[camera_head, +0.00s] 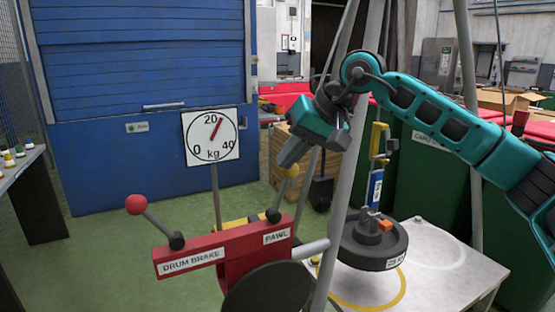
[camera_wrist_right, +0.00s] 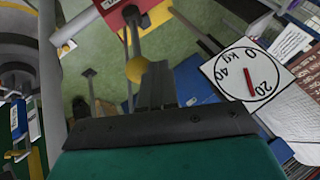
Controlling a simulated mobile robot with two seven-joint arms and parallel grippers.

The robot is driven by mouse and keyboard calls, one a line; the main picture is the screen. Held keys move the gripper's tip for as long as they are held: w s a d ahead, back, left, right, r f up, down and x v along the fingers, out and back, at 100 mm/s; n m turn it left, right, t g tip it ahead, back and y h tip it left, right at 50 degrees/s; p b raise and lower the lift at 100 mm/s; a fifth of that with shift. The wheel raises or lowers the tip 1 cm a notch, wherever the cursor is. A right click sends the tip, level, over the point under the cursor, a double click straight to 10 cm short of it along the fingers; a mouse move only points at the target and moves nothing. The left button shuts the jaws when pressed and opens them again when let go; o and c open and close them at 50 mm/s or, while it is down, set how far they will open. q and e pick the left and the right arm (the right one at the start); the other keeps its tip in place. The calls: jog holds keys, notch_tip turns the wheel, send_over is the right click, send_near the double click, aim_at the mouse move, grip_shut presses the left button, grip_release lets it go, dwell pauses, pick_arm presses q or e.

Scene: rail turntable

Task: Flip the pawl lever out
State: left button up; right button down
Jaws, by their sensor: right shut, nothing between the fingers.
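The pawl lever (camera_head: 281,194) has a yellow knob and a dark stem, and rises from a black hub at the right end of the red bar (camera_head: 225,247), by the PAWL label. It leans slightly right. My right gripper (camera_head: 286,161) is shut and empty, with its fingertips at the yellow knob. In the right wrist view the yellow knob (camera_wrist_right: 136,68) shows just left of the shut fingers (camera_wrist_right: 157,80). I cannot tell whether they touch. My left gripper is not in view.
The red-knobbed drum brake lever (camera_head: 153,220) stands at the bar's left end. A kg dial (camera_head: 210,150) stands behind, its needle a little past 20. A grey tripod leg (camera_head: 350,170) stands close right of my gripper. A black weight (camera_head: 372,245) is over a pale platform (camera_head: 450,275).

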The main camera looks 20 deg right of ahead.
jog(key=shift+d+f+y+b, duration=0.15)
jog(key=shift+d+y+b, duration=0.1)
jog(key=shift+d+y, duration=0.25)
jog(key=shift+d+f+y+b, duration=0.15)
jog(key=shift+d+y+b, duration=0.15)
jog(key=shift+d, duration=0.3)
jog(key=shift+m, duration=0.3)
jog(key=shift+r, duration=0.1)
jog(key=s+d+r+p, duration=0.2)
jog(key=s+r, duration=0.3)
jog(key=r, duration=0.5)
jog(key=shift+s+d+p, duration=0.15)
jog(key=shift+s+p, duration=0.1)
jog(key=shift+p, duration=0.35)
jog(key=shift+r, duration=0.1)
